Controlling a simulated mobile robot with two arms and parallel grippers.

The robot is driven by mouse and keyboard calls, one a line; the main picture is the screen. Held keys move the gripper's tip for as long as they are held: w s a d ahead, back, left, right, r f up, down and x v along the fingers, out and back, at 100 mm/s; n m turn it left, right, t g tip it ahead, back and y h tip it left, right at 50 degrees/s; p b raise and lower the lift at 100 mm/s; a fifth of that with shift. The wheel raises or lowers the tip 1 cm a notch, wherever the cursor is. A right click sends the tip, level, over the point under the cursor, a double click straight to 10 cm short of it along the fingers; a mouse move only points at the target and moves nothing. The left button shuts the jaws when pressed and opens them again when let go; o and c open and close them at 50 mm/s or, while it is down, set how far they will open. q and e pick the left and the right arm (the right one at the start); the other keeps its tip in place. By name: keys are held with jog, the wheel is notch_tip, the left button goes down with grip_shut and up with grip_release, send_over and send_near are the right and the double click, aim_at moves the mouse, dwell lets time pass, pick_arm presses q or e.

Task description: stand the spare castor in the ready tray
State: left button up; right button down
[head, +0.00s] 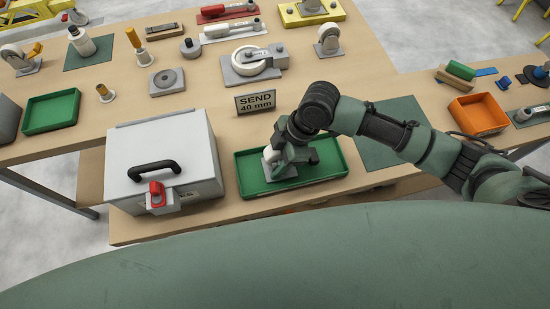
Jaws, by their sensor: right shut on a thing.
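My right gripper (287,150) reaches down into the green tray (328,162) at the front middle of the bench. It is shut on a castor (284,172) with a pale wheel and a grey plate. The castor is inside the tray's outline, left of its middle, and its plate is low near the tray floor; I cannot tell whether it touches. The jaws hide part of the wheel. A second green tray (52,111) stands empty at the left. My left gripper is not in view.
A white case (160,145) with a black handle and red latch stands close left of the middle tray. A "SEND 40 mm" sign (256,102) stands behind it. Another castor (327,40) stands at the back.

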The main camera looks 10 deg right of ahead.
dwell(0.3)
jog(key=c, duration=0.7)
grip_release()
jog(key=shift+f, duration=0.1)
jog(key=b+v, duration=0.1)
jog(key=v, duration=1.1)
jog(key=shift+s, duration=0.1)
